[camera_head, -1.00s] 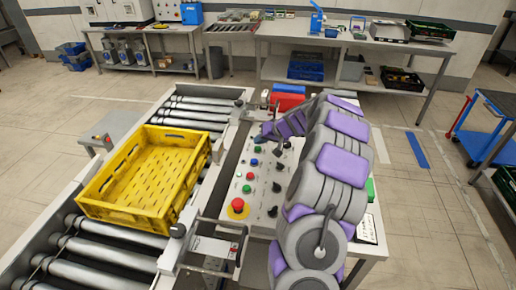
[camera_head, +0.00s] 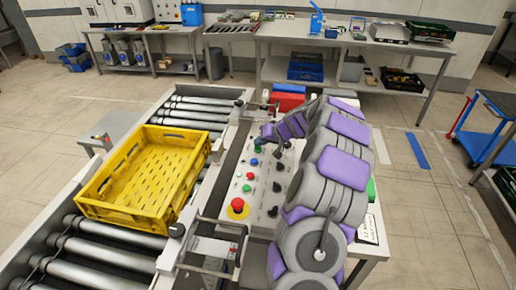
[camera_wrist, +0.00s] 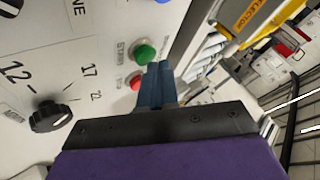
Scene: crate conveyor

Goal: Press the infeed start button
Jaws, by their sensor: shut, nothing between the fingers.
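The control panel (camera_head: 262,210) carries a column of coloured buttons. A green button (camera_head: 257,149) is at its far end, close to my gripper (camera_head: 267,136). In the wrist view a green button (camera_wrist: 145,52) has START lettering beside it, with a red button (camera_wrist: 136,81) just below. No infeed label is readable. My gripper is shut and empty; its blue fingers (camera_wrist: 158,68) also show in the wrist view. Their tips overlap the lower right edge of the green button, and I cannot tell whether they touch it.
A black rotary knob (camera_wrist: 49,116) sits left of the fingers. A blue button (camera_head: 254,162) and a red mushroom button (camera_head: 238,207) are nearer on the panel. A yellow crate (camera_head: 105,211) rests on the roller conveyor (camera_head: 105,249) at left. A red box (camera_head: 288,99) is behind the panel.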

